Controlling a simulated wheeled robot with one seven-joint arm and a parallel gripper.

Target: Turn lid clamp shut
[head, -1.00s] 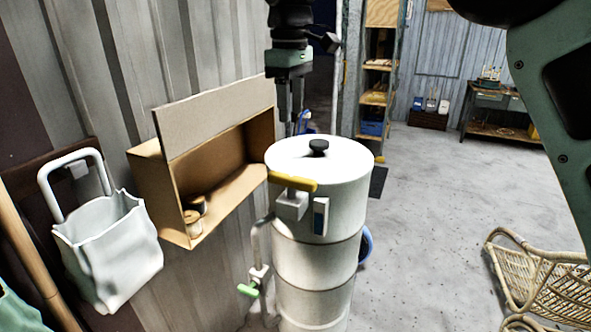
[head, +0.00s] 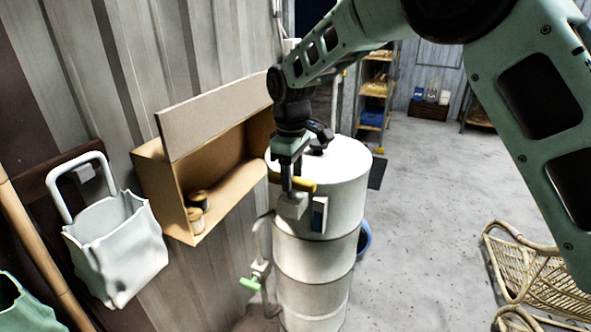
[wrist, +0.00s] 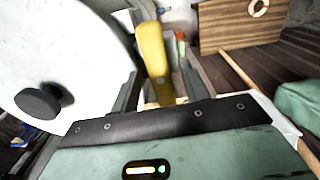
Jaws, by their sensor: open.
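The white drum (head: 318,251) stands upright with a round white lid (head: 347,152) on top. The lid's black knob (wrist: 40,102) shows at the left of the wrist view. The clamp's yellow handle (head: 306,185) lies across the drum's near rim, above a grey clamp block (head: 291,207). My gripper (head: 286,184) is open and points down at the handle, covering part of it in the head view. In the wrist view the yellow handle (wrist: 152,55) shows between my fingers. Whether a finger touches it, I cannot tell.
An open cardboard box (head: 165,190) is on the wall left of the drum, with a white bag (head: 112,250) farther left. A pipe with a green valve handle (head: 250,283) is at the drum's side. A rattan frame (head: 530,270) lies right; the floor between is clear.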

